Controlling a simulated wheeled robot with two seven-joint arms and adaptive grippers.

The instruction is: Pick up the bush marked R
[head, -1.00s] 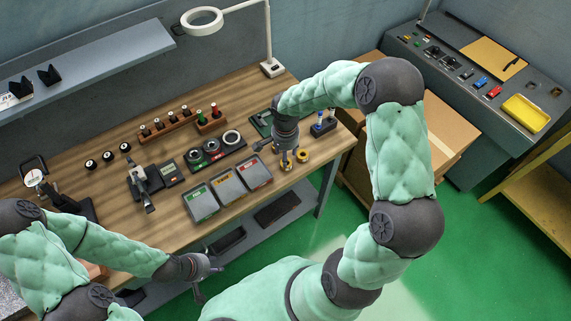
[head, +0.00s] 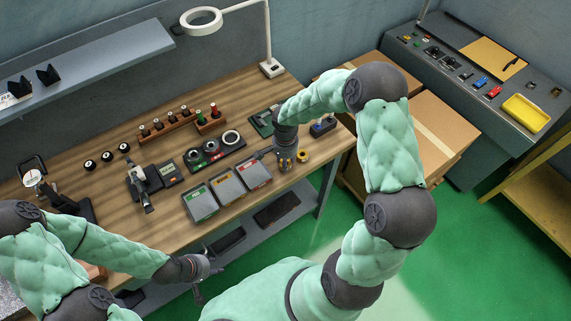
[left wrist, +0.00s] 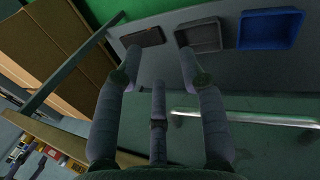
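A small yellow ring-shaped bush (head: 303,155) lies on the bench's right part, just right of my right gripper (head: 286,160). No letter R can be read on it at this size. My right gripper points down close to the bench top; its fingers are small and partly hidden, so I cannot tell what is between them. My left gripper (head: 199,275) is beyond the bench's front edge at lower left. In the left wrist view its fingers (left wrist: 155,75) are spread apart with nothing held.
Black round pieces (head: 107,157), a wooden rack (head: 166,128), a dark ring holder (head: 212,151) and a microscope-like device (head: 138,185) stand around. A lamp base (head: 271,68) is at the back.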

